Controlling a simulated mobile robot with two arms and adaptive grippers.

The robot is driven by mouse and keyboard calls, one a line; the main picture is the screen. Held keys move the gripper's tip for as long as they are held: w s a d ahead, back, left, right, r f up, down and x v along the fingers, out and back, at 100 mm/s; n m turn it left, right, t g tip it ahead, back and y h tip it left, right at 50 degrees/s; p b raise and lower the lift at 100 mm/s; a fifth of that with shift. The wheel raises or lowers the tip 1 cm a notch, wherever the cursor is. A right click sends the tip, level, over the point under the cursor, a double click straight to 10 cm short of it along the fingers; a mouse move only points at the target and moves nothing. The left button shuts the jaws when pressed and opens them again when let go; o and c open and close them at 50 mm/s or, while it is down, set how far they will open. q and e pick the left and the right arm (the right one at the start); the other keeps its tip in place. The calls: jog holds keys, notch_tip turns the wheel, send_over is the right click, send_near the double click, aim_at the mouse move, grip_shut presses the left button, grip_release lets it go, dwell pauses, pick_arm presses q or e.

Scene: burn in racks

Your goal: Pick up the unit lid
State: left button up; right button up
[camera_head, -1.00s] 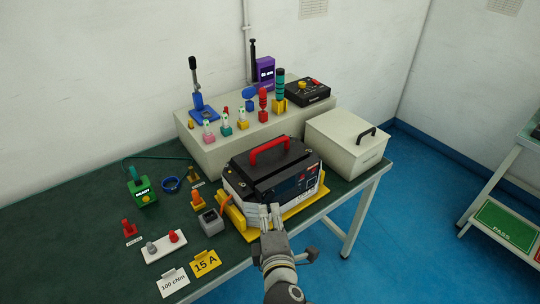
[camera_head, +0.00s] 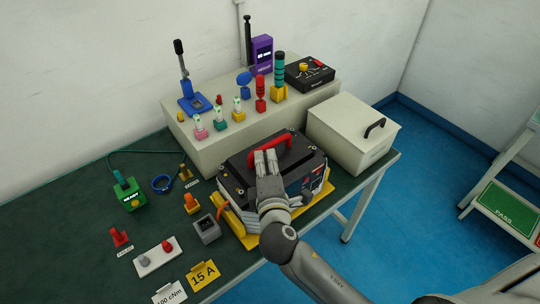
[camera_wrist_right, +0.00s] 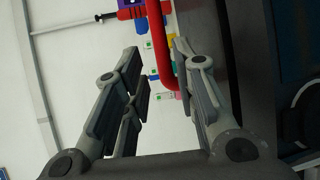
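The unit lid (camera_head: 238,168) is a black plate with a red bar handle (camera_head: 285,141). It lies on top of the boxy unit (camera_head: 314,182), which stands in a yellow cradle (camera_head: 250,239). My right gripper (camera_head: 265,157) is over the lid, at the left part of the handle, and hides part of both. In the right wrist view the red handle (camera_wrist_right: 158,45) shows in the gap between the spread fingers, closer to the right-hand finger. That gripper (camera_wrist_right: 160,62) is open. Contact with the handle cannot be told. My left gripper is out of view.
A beige raised bench (camera_head: 215,150) behind holds several coloured tools. A beige box with a black handle (camera_head: 345,130) stands right of the unit. A grey block (camera_head: 207,230), a white tray (camera_head: 158,258) and yellow 15 A card (camera_head: 203,275) lie left and in front.

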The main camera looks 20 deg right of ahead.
aim_at(265, 145)
jog(key=shift+w+d, duration=0.1)
jog(key=shift+w, duration=0.35)
jog(key=shift+w+d+f, duration=0.1)
jog(key=shift+w+f, duration=0.05)
jog(key=shift+w, duration=0.2)
jog(key=shift+w+f, duration=0.1)
jog(key=shift+w, duration=0.2)
jog(key=x, duration=0.1)
jog(key=p+x, duration=0.2)
jog(key=shift+w+d, duration=0.25)
jog(key=shift+d, duration=0.05)
jog(key=shift+w+f, duration=0.15)
jog(key=shift+w, duration=0.2)
jog(key=shift+w+d+f, duration=0.1)
jog(key=shift+w, duration=0.25)
jog(key=shift+s, duration=0.1)
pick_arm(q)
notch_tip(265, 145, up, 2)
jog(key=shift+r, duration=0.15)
pick_arm(e)
grip_shut()
